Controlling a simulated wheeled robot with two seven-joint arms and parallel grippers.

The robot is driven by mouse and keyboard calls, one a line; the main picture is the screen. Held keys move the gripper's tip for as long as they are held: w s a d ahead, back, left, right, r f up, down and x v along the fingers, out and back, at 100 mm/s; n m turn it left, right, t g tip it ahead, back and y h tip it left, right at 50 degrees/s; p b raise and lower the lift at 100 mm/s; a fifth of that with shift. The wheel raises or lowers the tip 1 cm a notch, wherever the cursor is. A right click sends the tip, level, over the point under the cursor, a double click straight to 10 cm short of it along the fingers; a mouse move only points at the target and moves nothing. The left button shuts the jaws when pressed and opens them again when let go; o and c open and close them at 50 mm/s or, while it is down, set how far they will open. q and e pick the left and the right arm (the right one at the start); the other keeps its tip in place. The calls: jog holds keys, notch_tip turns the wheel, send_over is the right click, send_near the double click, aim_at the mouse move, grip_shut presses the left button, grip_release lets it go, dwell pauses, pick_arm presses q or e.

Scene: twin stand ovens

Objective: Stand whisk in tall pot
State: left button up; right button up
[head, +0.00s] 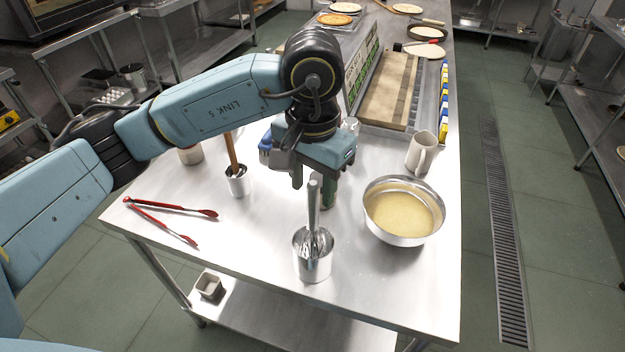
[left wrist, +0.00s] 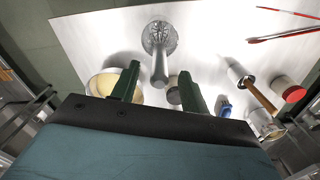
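The whisk (head: 314,206) stands in the tall metal pot (head: 313,269) near the front of the steel table, handle up and wires down inside the pot. The whisk (left wrist: 160,68) and the pot also show in the left wrist view, with the handle pointing toward my gripper. My left gripper (head: 313,184) is at the upper end of the handle. Its green fingers (left wrist: 158,84) are spread apart, with the handle's end in view between them and no contact visible. My right gripper is in neither view.
A metal bowl of batter (head: 403,212) stands to the pot's right, with a light jug (head: 422,152) behind it. Red-handled tongs (head: 165,212) lie at the left. A small can holding a wooden-handled tool (head: 238,183) stands behind them. The table front between tongs and pot is clear.

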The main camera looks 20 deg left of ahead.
pick_arm(q)
notch_tip(320, 180, up, 13)
jog(key=shift+r, duration=0.2)
dwell(0.6)
dwell(0.6)
